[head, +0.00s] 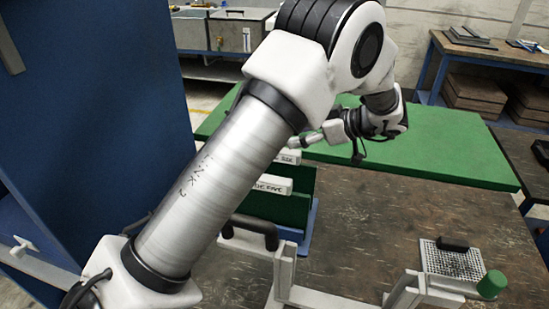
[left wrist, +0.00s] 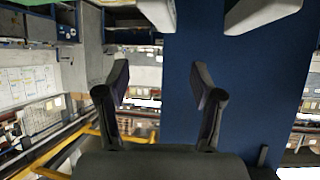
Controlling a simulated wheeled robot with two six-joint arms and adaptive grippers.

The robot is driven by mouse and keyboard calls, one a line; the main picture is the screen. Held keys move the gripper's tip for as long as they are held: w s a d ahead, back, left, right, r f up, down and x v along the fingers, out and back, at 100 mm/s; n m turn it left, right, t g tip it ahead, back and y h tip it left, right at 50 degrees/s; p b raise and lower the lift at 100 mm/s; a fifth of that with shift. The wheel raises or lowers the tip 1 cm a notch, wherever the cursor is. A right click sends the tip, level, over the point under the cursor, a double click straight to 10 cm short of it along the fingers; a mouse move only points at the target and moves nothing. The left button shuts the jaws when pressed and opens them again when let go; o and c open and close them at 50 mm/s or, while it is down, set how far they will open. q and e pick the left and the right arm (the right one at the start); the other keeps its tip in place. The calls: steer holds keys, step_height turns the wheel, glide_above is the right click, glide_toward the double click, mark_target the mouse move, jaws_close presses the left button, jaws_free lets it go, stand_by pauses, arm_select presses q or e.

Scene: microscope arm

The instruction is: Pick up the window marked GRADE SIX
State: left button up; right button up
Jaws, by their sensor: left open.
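A white label bar whose visible lettering ends in SIX (head: 290,157) stands in a green and blue holder (head: 308,225); my arm covers the rest of it. A second white bar, its lettering ending in FIVE (head: 272,185), stands in front of it. My left gripper (head: 305,141) is just above the SIX bar, pointing left, its tips partly behind my forearm. In the left wrist view its fingers (left wrist: 161,76) are apart with nothing between them. Two pale pieces lie at the top edge there, beyond the fingertips; I cannot tell which they are. My right gripper is not in view.
A green mat (head: 440,150) covers the back of the brown worktop (head: 380,215). A perforated plate (head: 462,262) with a dark piece and a green knob (head: 492,284) are at right. A tall blue panel (head: 100,100) stands at left. The middle worktop is clear.

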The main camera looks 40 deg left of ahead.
mark_target(300, 154)
arm_select(q)
steer(key=f, duration=0.1)
steer(key=f+b, duration=0.2)
steer(key=f, duration=0.1)
steer(key=shift+w, duration=0.35)
steer(key=shift+s+a+f+b, duration=0.1)
steer(key=shift+s+f+b, duration=0.05)
steer(key=shift+f+b, duration=0.2)
steer(key=p+x, duration=0.1)
steer(key=x, duration=0.3)
steer(key=s+r+p+x, duration=0.1)
steer(key=x, duration=0.2)
steer(key=shift+a+p, duration=0.15)
steer(key=shift+p, duration=0.15)
steer(key=shift+a+f, duration=0.2)
steer(key=shift+w+d, duration=0.1)
jaws_close()
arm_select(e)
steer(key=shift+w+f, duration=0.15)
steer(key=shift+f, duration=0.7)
